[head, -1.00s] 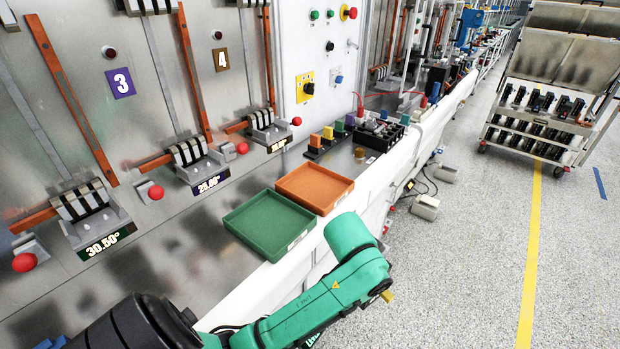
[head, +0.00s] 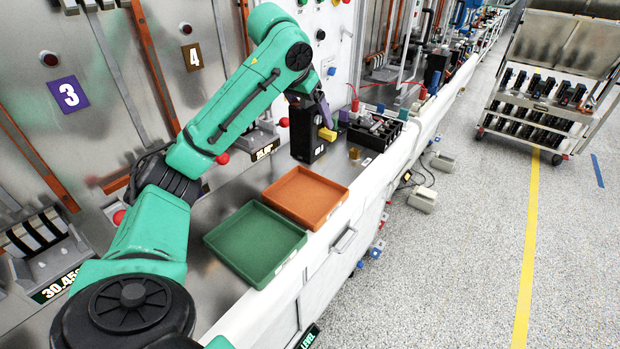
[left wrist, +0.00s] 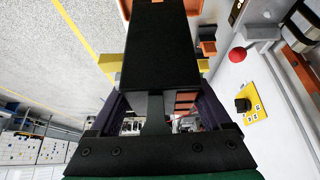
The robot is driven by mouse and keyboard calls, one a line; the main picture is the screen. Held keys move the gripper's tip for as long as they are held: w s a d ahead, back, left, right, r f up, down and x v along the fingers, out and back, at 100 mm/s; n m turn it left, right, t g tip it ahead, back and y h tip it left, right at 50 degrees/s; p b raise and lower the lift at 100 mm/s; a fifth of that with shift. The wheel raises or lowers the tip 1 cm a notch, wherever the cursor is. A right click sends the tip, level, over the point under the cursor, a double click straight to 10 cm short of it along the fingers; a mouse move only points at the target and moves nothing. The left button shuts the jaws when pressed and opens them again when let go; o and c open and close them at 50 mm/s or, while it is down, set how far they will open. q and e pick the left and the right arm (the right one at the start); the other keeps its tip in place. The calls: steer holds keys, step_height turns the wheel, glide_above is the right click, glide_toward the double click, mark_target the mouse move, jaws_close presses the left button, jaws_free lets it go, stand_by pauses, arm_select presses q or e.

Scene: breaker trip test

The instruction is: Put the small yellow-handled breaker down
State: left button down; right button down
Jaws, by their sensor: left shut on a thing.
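The breaker (head: 306,137) is a black block with a yellow handle (head: 327,134) on its right side. My left gripper (head: 318,104) is shut on it from above and holds it upright beyond the orange tray. I cannot tell whether its bottom touches the bench. In the left wrist view the black breaker body (left wrist: 158,45) lies between the fingers of my left gripper (left wrist: 158,98), with yellow showing beside it. My right gripper is not in view.
An orange tray (head: 345,191) and a green tray (head: 297,246) stand empty at the bench's front edge. A black box of parts (head: 376,130) is right of the breaker. Panel switches with red knobs line the back. A loaded cart (head: 535,100) stands across the aisle.

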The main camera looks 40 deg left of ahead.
mark_target(301, 151)
arm_select(q)
step_height(301, 151, down, 15)
jaws_free()
steer(key=shift+f, duration=0.1)
steer(key=b+v, duration=0.2)
steer(key=v, duration=1)
